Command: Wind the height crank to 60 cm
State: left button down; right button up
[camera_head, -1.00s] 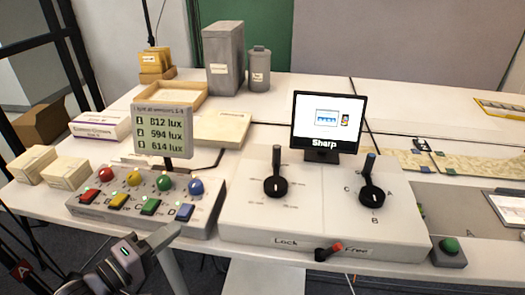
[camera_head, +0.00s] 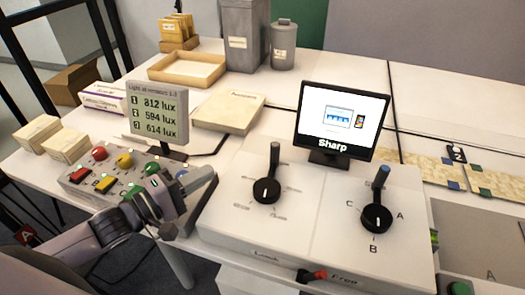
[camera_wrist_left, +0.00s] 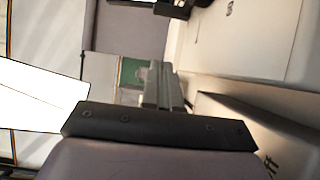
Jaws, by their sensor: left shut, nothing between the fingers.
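A white control box (camera_head: 225,222) carries two black cranks with upright handles. The left crank (camera_head: 267,190) has small labels around it that I cannot read, so I cannot confirm its setting. The right crank (camera_head: 376,218) has the letters A, B and C around it. A red-tipped lever (camera_head: 312,275) sits on the front face between "Lock" and "Free". My left gripper (camera_head: 208,178) is shut and empty, over the right end of the button box, left of the left crank and apart from it. Its fingers also show in the left wrist view (camera_wrist_left: 165,92). My right gripper is out of view.
A button box (camera_head: 80,185) with coloured knobs and buttons lies under my left arm. A lux display (camera_head: 158,117) stands behind it. A screen reading "Sharp" (camera_head: 342,118) stands behind the cranks. A green button (camera_head: 460,287) is at front right.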

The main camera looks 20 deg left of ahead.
pick_arm(q)
jog(key=x, duration=0.9)
jog(key=shift+w+d+r, duration=0.1)
jog(key=shift+w, duration=0.05)
jog(key=d, duration=0.1)
jog(key=w+d, duration=0.1)
jog(key=d, duration=0.1)
jog(key=shift+w+d, duration=0.15)
jog(key=shift+d, duration=0.45)
jog(key=shift+a, duration=0.1)
